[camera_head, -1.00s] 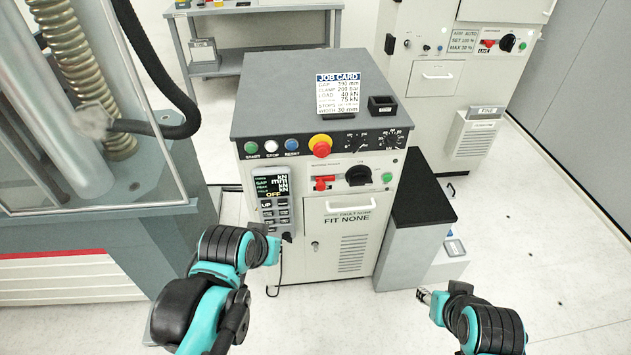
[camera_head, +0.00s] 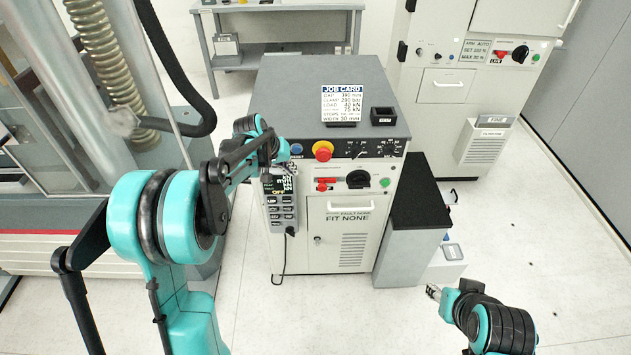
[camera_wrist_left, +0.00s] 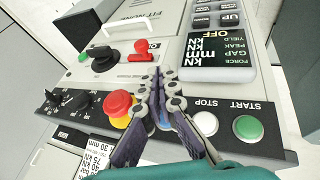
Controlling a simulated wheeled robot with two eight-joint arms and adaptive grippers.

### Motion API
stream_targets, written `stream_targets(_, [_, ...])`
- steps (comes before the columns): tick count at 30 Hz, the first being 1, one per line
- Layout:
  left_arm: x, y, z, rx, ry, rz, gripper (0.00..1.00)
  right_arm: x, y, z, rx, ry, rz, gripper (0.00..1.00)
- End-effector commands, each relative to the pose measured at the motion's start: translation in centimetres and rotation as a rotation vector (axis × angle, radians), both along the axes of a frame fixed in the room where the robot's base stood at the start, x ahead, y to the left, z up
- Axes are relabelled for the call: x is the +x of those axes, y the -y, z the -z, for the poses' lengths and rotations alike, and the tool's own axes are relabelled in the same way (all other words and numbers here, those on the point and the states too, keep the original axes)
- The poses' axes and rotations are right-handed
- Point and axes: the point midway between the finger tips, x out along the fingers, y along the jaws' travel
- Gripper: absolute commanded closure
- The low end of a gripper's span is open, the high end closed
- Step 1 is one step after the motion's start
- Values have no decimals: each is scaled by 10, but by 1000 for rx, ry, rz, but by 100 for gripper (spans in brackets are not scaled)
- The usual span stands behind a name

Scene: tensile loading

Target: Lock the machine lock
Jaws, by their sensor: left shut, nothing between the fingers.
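The grey and white control cabinet (camera_head: 345,225) stands in the middle. Its front carries a red lever-like part (camera_head: 327,184) beside a black rotary knob (camera_head: 358,179); in the wrist view these are the red part (camera_wrist_left: 140,50) and the black knob (camera_wrist_left: 103,58). A small round keyhole-like fitting (camera_head: 317,240) is on the door below. Which of these is the machine lock I cannot tell. My left gripper (camera_wrist_left: 157,80) is shut and empty, over the panel's edge between the red mushroom button (camera_wrist_left: 119,104) and the display pendant. My right gripper (camera_head: 434,292) is low at the right, away from the cabinet.
The display pendant (camera_head: 281,205) hangs on the cabinet's left front. A job card (camera_head: 342,103) and a small black box (camera_head: 383,116) are on top. A black-topped grey pedestal (camera_head: 418,200) stands to the right. A glass-fronted testing frame (camera_head: 150,110) fills the left.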

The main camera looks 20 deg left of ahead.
Motion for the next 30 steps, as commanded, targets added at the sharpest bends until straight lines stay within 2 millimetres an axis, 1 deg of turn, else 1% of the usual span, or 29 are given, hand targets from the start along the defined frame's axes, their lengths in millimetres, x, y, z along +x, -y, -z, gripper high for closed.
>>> stream_targets(1, [5,-4,2,-6,-3,-3,100,0,0,-3,0,0,0,60])
stream_targets(4, [11,-7,7,-15,-6,-6,100,0,0,-4,0,0,0,60])
stream_targets(16, [12,-7,10,-18,-7,-7,100,0,0,-4,0,0,0,60])
stream_targets(19, [15,-5,16,-17,-7,-6,100,0,0,-1,0,0,0,60])
stream_targets(23, [23,-1,32,-17,-7,-6,100,0,0,6,0,0,0,60])
stream_targets(30, [45,11,79,-17,-6,-5,100,0,0,25,0,0,0,60])
